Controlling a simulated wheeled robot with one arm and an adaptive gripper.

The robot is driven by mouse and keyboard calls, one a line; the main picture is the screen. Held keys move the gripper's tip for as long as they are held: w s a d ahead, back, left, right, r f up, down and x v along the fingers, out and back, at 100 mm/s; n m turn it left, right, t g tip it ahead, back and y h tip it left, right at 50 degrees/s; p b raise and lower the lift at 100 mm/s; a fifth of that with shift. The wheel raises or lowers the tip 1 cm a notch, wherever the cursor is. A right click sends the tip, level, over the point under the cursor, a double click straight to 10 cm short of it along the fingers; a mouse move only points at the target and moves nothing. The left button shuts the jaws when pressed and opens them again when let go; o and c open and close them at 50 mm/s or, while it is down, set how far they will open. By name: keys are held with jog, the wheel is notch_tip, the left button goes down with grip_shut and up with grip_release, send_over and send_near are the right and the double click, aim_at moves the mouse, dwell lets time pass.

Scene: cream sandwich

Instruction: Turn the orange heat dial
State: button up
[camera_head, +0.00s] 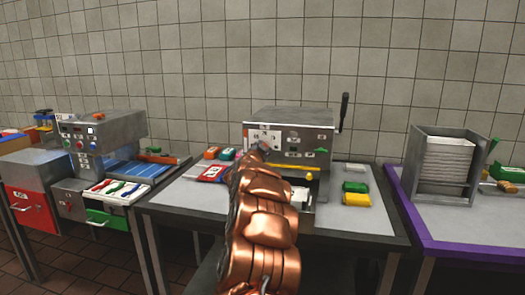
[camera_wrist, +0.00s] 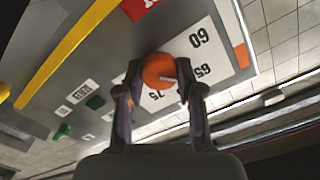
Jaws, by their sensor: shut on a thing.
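The orange heat dial (camera_wrist: 159,71) shows in the wrist view on the front panel of a grey machine, with a short pale mark on its face. A white scale plate (camera_wrist: 213,50) behind it bears the numbers 60, 65 and 75. My gripper (camera_wrist: 158,80) has one finger on each side of the dial and is shut on it. In the head view the machine (camera_head: 288,128) stands at the back of the middle table. My copper-coloured arm reaches up to its panel and hides the dial there.
A yellow bar (camera_wrist: 70,52) and small green parts (camera_wrist: 95,102) are on the same panel. A dark lever (camera_head: 343,110) rises at the machine's right. Coloured packets (camera_head: 212,172) lie left of it, and yellow and green blocks (camera_head: 356,193) lie right.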

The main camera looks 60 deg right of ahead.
jog(key=o, duration=1.2)
jog(key=shift+c, duration=0.2)
jog(key=v, duration=1.2)
jog(key=shift+s+r, duration=0.1)
